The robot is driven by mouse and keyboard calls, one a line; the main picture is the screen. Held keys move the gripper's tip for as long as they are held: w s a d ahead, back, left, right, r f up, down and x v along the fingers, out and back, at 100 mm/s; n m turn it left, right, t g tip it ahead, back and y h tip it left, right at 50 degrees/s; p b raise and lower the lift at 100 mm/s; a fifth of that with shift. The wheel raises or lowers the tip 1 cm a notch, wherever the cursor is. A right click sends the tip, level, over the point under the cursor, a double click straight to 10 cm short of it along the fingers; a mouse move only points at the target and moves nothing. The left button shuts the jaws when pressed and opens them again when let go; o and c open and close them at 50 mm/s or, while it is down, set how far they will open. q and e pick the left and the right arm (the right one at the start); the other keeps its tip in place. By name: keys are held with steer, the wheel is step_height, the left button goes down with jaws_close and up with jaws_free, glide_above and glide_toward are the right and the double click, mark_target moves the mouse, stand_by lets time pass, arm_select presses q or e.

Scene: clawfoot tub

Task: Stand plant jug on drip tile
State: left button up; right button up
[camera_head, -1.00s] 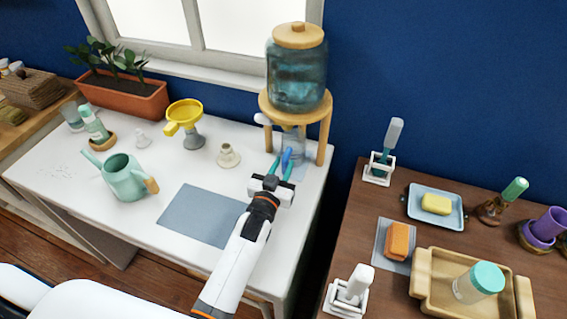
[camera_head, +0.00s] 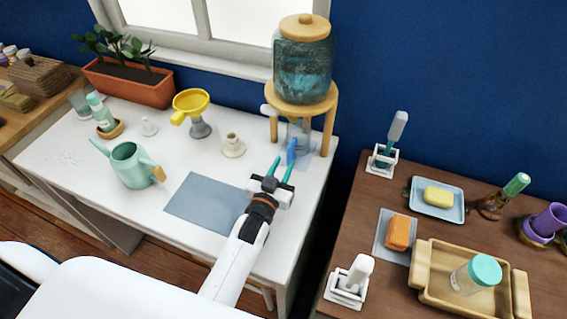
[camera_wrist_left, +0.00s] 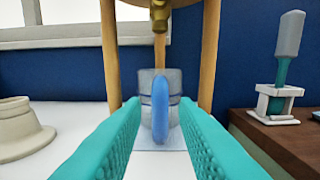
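The plant jug is most likely the clear jug (camera_head: 302,133) with a blue handle (camera_head: 291,151), upright under the tap of the water dispenser. In the left wrist view the jug (camera_wrist_left: 150,88) stands on a pale, see-through square (camera_wrist_left: 150,146), probably the drip tile, which also shows in the head view (camera_head: 310,163). My left gripper (camera_head: 282,163) is open and empty. Its teal fingers (camera_wrist_left: 160,125) point at the blue handle (camera_wrist_left: 160,105), one on each side of its line, with the handle just past the fingertips. My right gripper is not in view.
The dispenser (camera_head: 303,75) stands on a wooden stand whose legs (camera_head: 329,132) flank the jug. A white cup-shaped piece (camera_head: 233,146), yellow funnel (camera_head: 190,103), mint watering can (camera_head: 131,166) and bare grey mat (camera_head: 206,207) are to the left. A brown table (camera_head: 385,195) lies right, across a gap.

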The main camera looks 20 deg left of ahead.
arm_select(q)
steer(key=shift+s+p, duration=0.5)
steer(key=shift+s, duration=0.75)
steer(key=shift+s, duration=0.15)
steer(key=s+b, duration=0.1)
steer(key=s, duration=0.6)
steer(key=s+b, duration=0.1)
steer(key=s, duration=0.2)
steer(key=shift+s+a+f+b, duration=0.15)
steer(key=shift+s+a+b, duration=0.05)
steer(key=shift+a+b, duration=0.1)
steer(key=shift+s, duration=0.7)
